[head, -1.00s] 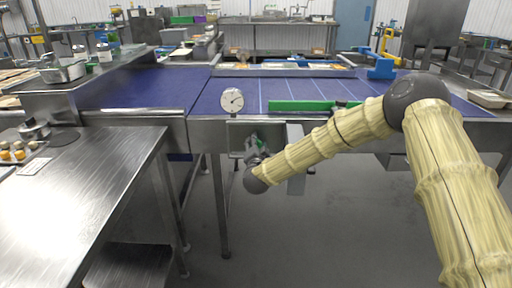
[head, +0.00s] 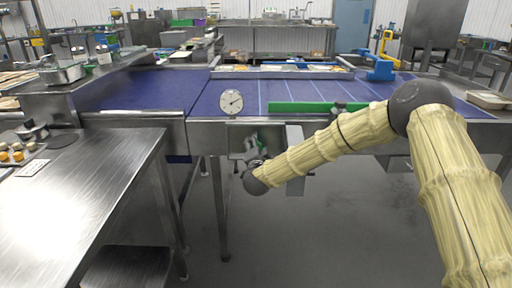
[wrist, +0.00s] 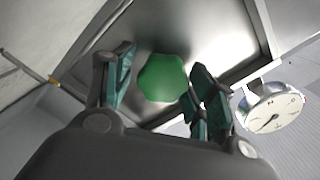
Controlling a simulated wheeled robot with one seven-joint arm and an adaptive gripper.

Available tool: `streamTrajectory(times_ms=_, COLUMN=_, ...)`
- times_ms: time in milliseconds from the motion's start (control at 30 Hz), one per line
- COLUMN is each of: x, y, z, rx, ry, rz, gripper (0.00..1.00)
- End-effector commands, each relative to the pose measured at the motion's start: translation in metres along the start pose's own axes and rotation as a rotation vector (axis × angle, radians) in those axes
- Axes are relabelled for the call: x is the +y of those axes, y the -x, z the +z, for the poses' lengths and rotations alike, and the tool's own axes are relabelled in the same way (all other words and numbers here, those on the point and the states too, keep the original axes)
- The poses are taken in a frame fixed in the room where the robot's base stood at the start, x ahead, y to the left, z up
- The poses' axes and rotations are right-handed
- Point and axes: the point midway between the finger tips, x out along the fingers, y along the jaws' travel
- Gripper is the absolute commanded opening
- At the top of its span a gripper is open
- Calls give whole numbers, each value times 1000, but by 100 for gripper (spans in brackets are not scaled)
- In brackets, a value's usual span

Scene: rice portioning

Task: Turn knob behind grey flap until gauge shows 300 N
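The green knob (wrist: 163,77) sits in a metal recess behind the opened flap. My gripper (wrist: 160,85) is open, with one finger on each side of the knob and a visible gap to it. In the head view my gripper (head: 252,150) is at the recess (head: 236,130) under the conveyor edge and mostly hides the knob. The grey flap (head: 295,165) stands open to the right of the recess. The round white gauge (head: 231,102) stands above the recess. It also shows in the wrist view (wrist: 272,112), tilted; its scale is too small to read.
The blue conveyor (head: 150,88) with a green bar (head: 300,106) lies above and behind the recess. A steel table (head: 80,200) stands at the left front. The grey floor (head: 330,240) below my arm is clear.

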Motion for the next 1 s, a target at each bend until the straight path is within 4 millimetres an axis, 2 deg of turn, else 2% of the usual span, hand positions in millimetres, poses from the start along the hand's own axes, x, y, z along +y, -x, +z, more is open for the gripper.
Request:
streamTrajectory(times_ms=300, x=-1, y=1, z=2, rx=-3, ry=0, rz=-1, gripper=63)
streamTrajectory(times_ms=467, x=-1, y=10, z=2, rx=-3, ry=1, rz=-1, gripper=63)
streamTrajectory(times_ms=1000, x=-1, y=99, z=2, rx=-4, ry=0, rz=0, gripper=63)
